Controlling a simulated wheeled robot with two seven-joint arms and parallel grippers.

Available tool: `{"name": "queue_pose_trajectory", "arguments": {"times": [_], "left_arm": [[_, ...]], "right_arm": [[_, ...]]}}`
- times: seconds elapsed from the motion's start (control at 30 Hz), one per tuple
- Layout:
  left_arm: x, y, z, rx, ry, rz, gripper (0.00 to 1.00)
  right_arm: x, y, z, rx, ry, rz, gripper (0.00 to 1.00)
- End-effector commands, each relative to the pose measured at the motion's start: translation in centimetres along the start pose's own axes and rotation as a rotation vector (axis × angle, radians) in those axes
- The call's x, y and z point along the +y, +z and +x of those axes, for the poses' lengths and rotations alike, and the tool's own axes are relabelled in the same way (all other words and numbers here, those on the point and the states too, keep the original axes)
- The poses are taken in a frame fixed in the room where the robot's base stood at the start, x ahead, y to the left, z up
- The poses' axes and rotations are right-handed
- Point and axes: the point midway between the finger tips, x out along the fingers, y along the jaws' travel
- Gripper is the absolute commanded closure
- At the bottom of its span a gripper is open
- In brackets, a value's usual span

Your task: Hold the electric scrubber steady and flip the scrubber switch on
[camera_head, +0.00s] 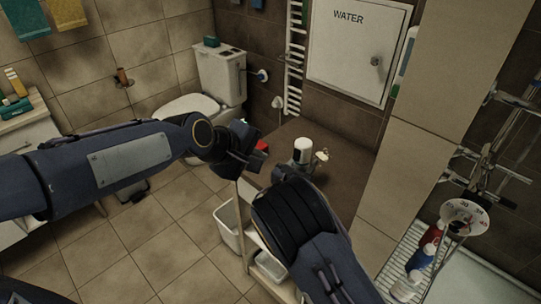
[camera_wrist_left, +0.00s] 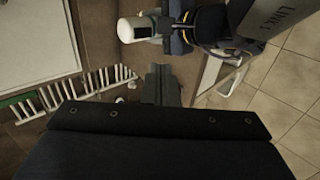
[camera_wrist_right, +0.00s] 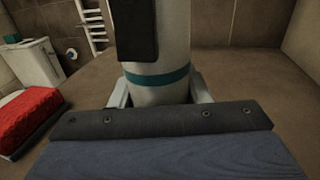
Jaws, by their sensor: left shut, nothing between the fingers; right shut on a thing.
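The electric scrubber (camera_head: 303,150) is a white cylinder at the counter, right of centre in the head view. In the right wrist view the scrubber (camera_wrist_right: 158,95) has a teal band and a dark part on its front. My right gripper (camera_wrist_right: 160,88) is shut around its body, one finger on each side. My left gripper (camera_head: 248,160) is shut and empty, left of the scrubber and apart from it. In the left wrist view its closed fingers (camera_wrist_left: 160,85) lie near the scrubber (camera_wrist_left: 137,29). I cannot make out the switch clearly.
The brown counter (camera_head: 345,168) is mostly bare. A small whitish item (camera_head: 321,156) shows just right of the scrubber. A tiled pillar (camera_head: 405,165) stands at right, a toilet (camera_head: 190,106) behind left.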

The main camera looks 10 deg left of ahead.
Motion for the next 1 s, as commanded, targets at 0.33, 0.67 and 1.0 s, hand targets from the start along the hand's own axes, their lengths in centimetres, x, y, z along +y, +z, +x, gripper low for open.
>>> {"name": "queue_pose_trajectory", "arguments": {"times": [0.33,0.67,1.0], "left_arm": [[-1.1,-0.1,0.5,0.002,0.0,-0.002,1.0],[-1.0,0.0,0.6,0.001,0.002,0.001,1.0],[-1.2,0.0,3.7,0.0,-0.005,-0.002,1.0]], "right_arm": [[0.0,0.0,0.0,-0.001,0.0,0.0,0.88],[0.0,0.0,0.0,-0.001,0.0,0.0,0.88],[0.0,0.1,0.0,-0.001,0.0,0.0,0.88]]}}
